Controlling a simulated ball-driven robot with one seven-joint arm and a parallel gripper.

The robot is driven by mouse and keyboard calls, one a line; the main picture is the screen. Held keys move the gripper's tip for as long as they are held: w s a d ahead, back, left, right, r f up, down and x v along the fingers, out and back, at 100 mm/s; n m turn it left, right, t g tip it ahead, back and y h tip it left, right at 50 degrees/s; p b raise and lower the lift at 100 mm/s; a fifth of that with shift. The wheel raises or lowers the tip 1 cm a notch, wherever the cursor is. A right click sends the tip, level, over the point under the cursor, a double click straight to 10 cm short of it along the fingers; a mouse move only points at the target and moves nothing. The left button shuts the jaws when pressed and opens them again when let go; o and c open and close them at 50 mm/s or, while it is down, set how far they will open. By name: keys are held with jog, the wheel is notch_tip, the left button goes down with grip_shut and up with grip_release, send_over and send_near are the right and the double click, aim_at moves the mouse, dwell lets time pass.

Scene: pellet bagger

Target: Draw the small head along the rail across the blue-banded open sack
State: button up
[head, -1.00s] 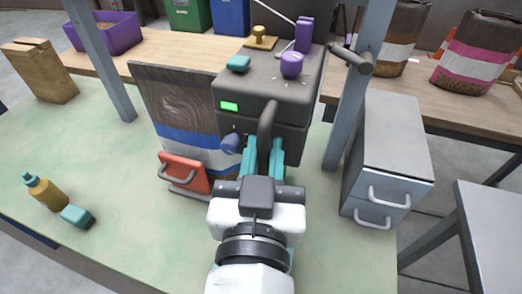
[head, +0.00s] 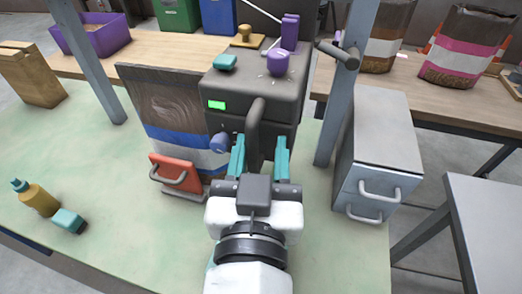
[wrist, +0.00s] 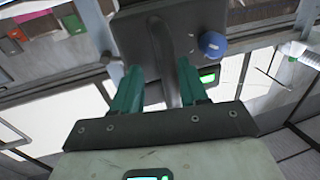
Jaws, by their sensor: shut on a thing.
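The small head (head: 255,92) is a dark grey box with a green display, a blue knob and an upright dark handle (head: 257,120) on its near face. The sack (head: 165,98) is dark brown with a blue band and a white lower part. It stands upright just left of the head, which overlaps its right edge. My gripper (head: 260,155) has a teal finger on each side of the handle and is shut on it. The handle also shows between the fingers in the wrist view (wrist: 170,60). The rail cannot be clearly made out.
A red clamp-like part (head: 174,172) stands before the sack. A grey post (head: 336,110) and drawer cabinet (head: 380,140) are close on the right. The green tabletop between is clear.

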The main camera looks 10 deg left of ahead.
jog(key=shift+d, duration=0.1)
jog(key=s+d+b, duration=0.1)
jog(key=s, duration=0.9)
jog(key=shift+s, duration=0.35)
